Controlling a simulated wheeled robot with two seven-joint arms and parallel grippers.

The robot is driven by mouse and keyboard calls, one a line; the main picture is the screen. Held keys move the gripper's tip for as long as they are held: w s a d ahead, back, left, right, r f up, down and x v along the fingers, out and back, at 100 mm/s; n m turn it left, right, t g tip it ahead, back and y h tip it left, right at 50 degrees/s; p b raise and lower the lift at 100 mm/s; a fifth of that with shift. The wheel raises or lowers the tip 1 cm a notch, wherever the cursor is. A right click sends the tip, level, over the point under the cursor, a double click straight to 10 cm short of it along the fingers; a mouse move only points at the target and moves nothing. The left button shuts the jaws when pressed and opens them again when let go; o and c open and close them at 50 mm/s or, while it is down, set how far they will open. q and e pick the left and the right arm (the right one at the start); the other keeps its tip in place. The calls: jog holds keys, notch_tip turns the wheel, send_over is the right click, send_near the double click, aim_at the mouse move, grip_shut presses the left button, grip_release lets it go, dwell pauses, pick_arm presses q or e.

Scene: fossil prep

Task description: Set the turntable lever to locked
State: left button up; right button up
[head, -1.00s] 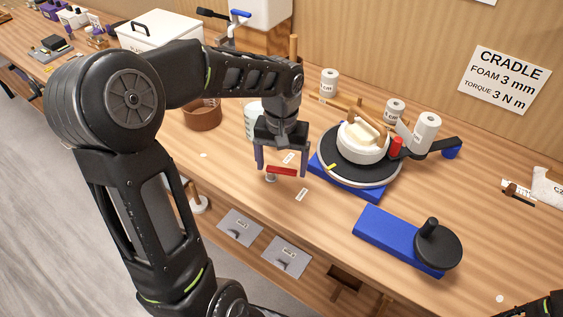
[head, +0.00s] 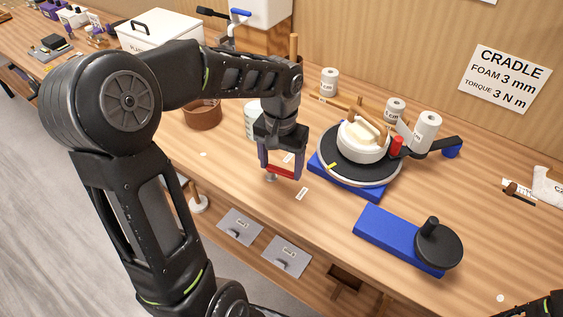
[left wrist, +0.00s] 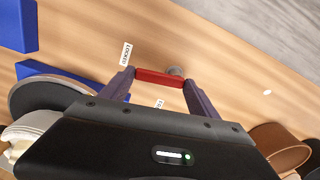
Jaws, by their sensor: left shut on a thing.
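The turntable lever is a red bar (head: 281,171) on a small grey pivot (head: 270,178), left of the turntable (head: 357,167). My left gripper (head: 281,174) points down and is shut on the red bar, with a finger at each end. In the left wrist view the red lever (left wrist: 159,78) lies between the two fingertips of my left gripper (left wrist: 160,77). A label reading LOCKED (left wrist: 126,54) lies on the bench beside it. A second label (left wrist: 159,103) is partly hidden by the gripper. My right gripper is not seen.
The turntable on its blue base carries a white ring with a pale piece. A blue block with a black knobbed disc (head: 437,245) stands in front of it. A brown bowl (head: 202,114) and a white jar (head: 251,121) stand behind the gripper.

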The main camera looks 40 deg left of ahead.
aim_at(280, 171)
pick_arm(q)
jog(key=shift+s+m, duration=0.2)
jog(key=shift+m, duration=0.8)
jog(key=o, duration=1.4)
jog(key=shift+r+b, duration=0.4)
jog(key=shift+r, duration=3.5)
